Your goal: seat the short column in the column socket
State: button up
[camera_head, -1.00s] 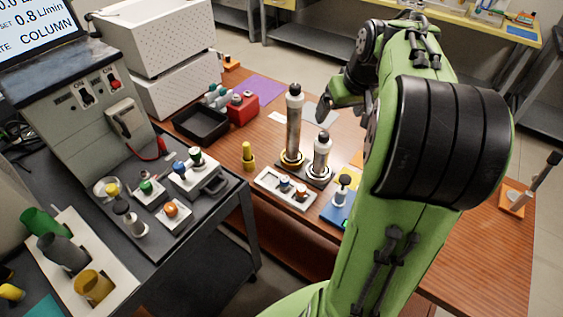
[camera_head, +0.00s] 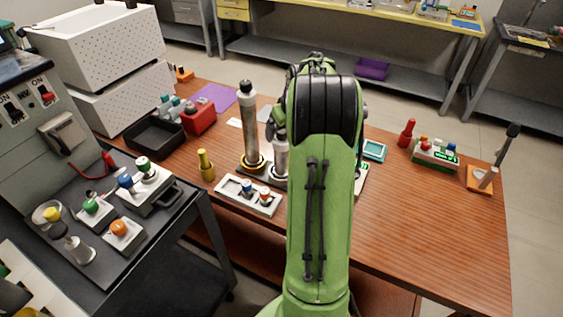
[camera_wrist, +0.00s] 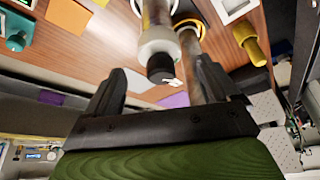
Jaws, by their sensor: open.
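The short column (camera_head: 281,158), pale with a dark cap, stands upright beside the tall column (camera_head: 249,125) on a dark base on the wooden table. My arm hides part of it in the head view. The tall column has a yellow ring at its foot. In the wrist view, the short column's white collar and black cap (camera_wrist: 158,50) point towards my open gripper (camera_wrist: 160,74), between the fingertips in the picture; I cannot tell how far off it is. The tall column (camera_wrist: 193,48) is just right of it.
A black bin (camera_head: 153,140) and a red block (camera_head: 200,115) are to the left.

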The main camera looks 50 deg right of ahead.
jog(key=b, duration=0.1)
send_over(282, 159)
jog(key=w+d, duration=0.2)
notch_tip(282, 159, down, 4)
jog(key=shift+a+f, duration=0.1)
jog(key=shift+s+r, duration=0.1)
jog(key=shift+r, duration=0.1)
grip_shut()
jog(key=shift+r, duration=0.1)
